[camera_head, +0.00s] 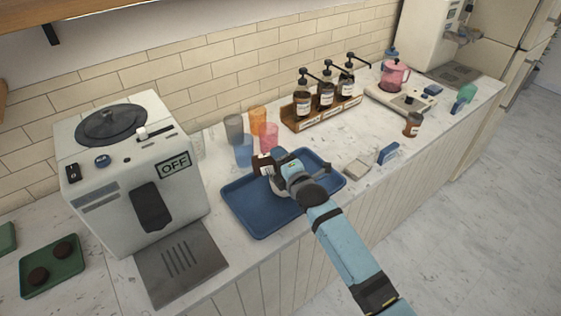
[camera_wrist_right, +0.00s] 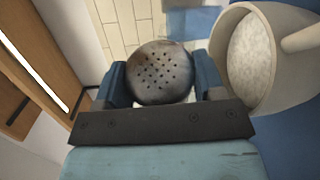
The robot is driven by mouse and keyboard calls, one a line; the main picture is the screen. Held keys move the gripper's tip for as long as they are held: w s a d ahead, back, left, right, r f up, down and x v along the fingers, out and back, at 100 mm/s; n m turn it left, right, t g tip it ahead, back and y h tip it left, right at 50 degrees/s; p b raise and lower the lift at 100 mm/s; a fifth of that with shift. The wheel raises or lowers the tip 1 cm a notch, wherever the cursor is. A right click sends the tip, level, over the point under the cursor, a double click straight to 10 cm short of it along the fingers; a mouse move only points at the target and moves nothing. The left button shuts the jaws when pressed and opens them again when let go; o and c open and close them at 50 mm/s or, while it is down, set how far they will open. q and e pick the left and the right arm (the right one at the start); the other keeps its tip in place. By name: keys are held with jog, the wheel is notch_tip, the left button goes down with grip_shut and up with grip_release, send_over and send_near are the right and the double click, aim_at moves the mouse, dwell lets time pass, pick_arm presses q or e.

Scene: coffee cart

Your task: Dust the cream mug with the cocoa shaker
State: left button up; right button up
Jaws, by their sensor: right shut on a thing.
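My right gripper (camera_head: 274,164) is shut on the cocoa shaker (camera_head: 264,167), a dark jar with a white label, above the blue tray (camera_head: 256,222). In the right wrist view the shaker's perforated round lid (camera_wrist_right: 161,72) sits between the fingers of my right gripper (camera_wrist_right: 163,85). The cream mug (camera_wrist_right: 256,98) is beside it on the right, with pale foam inside and its handle at the upper right. In the head view the mug is mostly hidden by my gripper. Whether powder is falling cannot be seen. My left gripper is not in view.
Several coloured cups (camera_head: 243,150) stand behind the tray. A wooden rack (camera_head: 318,118) with pump bottles is at the back. A white machine (camera_head: 130,190) marked OFF stands left. Another brown jar (camera_head: 413,125) and a blue-handled brush (camera_head: 388,153) are to the right.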

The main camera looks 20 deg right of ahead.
notch_tip(320, 180, up, 2)
jog(key=shift+r+p, duration=0.25)
jog(key=shift+p, duration=0.8)
jog(key=shift+f+b, duration=0.8)
jog(key=shift+f, duration=0.55)
jog(key=shift+r, duration=0.1)
jog(key=shift+r, duration=0.1)
